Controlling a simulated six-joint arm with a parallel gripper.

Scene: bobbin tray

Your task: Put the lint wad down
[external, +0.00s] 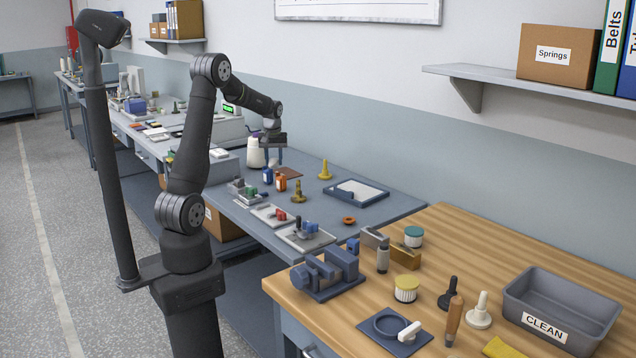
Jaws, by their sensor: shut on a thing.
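My gripper (274,160) is at the end of my arm, pointing down over the blue-grey bench in the external view. Its fingers are shut on a small pale lump, the lint wad (273,163), which is tiny and partly hidden by the fingers. I cannot tell whether the wad touches the surface below. A dark brown mat (290,172) lies just right of and below the gripper.
A white spool or bottle (255,153) stands close left of my gripper. Orange and blue bottles (280,183) stand in front. A yellow peg (325,170) and a blue-edged tray (341,196) are to the right. A wooden bench with a grey CLEAN bin (520,310) is nearer.

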